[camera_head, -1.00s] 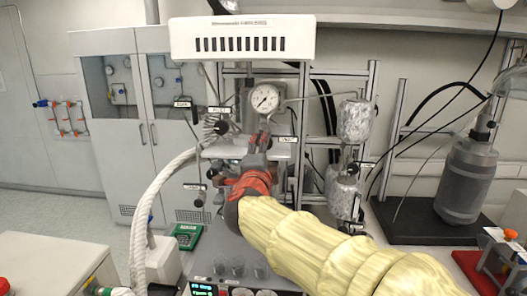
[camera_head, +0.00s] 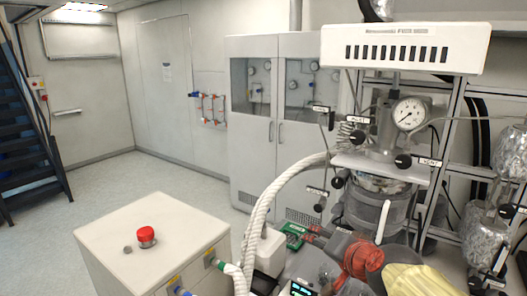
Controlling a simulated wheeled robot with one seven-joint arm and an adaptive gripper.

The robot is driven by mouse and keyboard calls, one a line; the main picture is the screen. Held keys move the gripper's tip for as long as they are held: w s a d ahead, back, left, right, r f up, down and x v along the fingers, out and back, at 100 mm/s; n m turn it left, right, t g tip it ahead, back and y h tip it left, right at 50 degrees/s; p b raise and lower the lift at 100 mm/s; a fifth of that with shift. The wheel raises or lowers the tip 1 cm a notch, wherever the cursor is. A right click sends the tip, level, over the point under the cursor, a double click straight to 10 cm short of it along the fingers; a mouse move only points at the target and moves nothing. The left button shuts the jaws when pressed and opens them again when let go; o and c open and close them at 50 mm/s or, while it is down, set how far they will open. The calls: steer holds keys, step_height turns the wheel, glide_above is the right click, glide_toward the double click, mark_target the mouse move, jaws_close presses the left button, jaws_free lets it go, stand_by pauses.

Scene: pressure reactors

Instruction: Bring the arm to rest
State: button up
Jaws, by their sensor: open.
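My gripper (camera_head: 312,236) is at the lower middle right of the head view, with a red wrist joint behind it and a yellow sleeve on my arm. It is small and dark, is open, and I see nothing held in it. It points left, in front of the pressure reactor (camera_head: 372,212) and low over the bench. The reactor has a round gauge (camera_head: 409,114) above it and black valve knobs around it. A green device (camera_head: 292,232) lies just left of my fingertips. Whether the fingers touch anything cannot be told.
A white hose (camera_head: 270,205) curves down left of the gripper. A white cabinet (camera_head: 165,245) with a red button (camera_head: 146,235) stands at the lower left. Foil-wrapped vessels (camera_head: 487,238) are at the right. Open floor (camera_head: 110,185) lies at the left.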

steer(key=s+d+f+n+g+h, duration=0.1)
steer(key=s+f, duration=0.4)
steer(key=s, duration=0.7)
steer(key=s+d+f+n+g+h, duration=0.1)
steer(key=s+d+f+n+g, duration=0.2)
steer(key=s, duration=0.9)
step_height(320, 180, down, 2)
steer(key=n+g, duration=0.1)
steer(key=n, duration=0.1)
steer(key=shift+s+d+n+g+b, duration=0.15)
steer(key=shift+n+g+b, duration=0.2)
steer(key=shift+n+g, duration=0.05)
